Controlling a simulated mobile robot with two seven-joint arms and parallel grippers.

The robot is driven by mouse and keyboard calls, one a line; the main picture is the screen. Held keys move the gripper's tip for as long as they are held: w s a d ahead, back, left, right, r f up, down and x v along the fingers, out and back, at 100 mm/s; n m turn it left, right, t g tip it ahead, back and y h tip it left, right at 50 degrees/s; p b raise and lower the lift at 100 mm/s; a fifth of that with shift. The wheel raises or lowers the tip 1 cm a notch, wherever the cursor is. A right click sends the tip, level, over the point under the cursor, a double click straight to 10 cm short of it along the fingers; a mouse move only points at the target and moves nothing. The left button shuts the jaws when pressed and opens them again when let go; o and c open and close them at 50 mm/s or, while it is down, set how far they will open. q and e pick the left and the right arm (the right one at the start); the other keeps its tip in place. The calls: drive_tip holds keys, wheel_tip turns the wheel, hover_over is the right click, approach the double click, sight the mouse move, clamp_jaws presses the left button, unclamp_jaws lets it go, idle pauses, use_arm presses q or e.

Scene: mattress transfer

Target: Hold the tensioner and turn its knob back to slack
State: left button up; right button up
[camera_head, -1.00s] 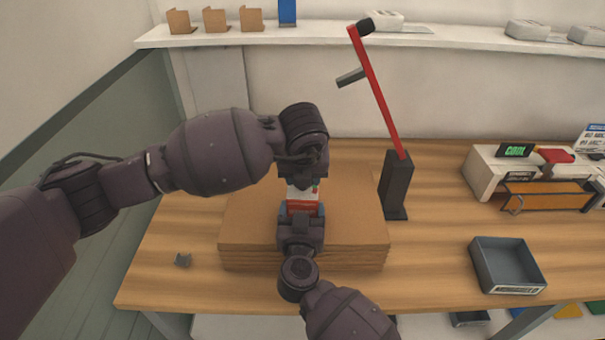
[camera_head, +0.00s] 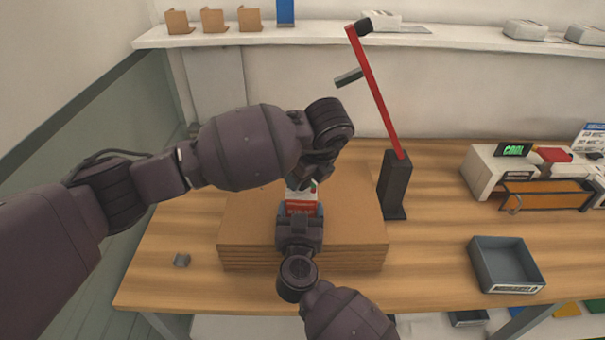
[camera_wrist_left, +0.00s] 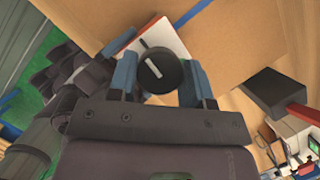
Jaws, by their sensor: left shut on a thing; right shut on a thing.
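The tensioner (camera_head: 300,201) is a small red and white block above the brown cardboard stack (camera_head: 345,225). My right gripper (camera_head: 299,212) is shut on it from the front, with blue fingers at its sides. My left gripper (camera_head: 304,184) comes in from above and behind. In the left wrist view its blue fingers (camera_wrist_left: 158,80) are on both sides of the round black knob (camera_wrist_left: 165,74), shut on it. The knob has a white pointer line. Part of the white and red body (camera_wrist_left: 160,38) shows behind the knob. In the head view my left wrist hides the knob.
A black post (camera_head: 396,185) with a red lever (camera_head: 378,92) stands close right of the stack. A grey open tray (camera_head: 507,282) and a white machine (camera_head: 485,172) are farther right.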

use_arm(q)
drive_tip(key=shift+w, duration=0.1)
use_arm(e)
drive_tip(key=shift+a+r, duration=0.1)
idle(0.3)
use_arm(q)
drive_tip(key=o, duration=0.9)
drive_tip(key=v, duration=1.2)
drive_tip(key=shift+d, duration=0.1)
use_arm(e)
drive_tip(key=o, duration=1.4)
drive_tip(key=shift+s, duration=0.1)
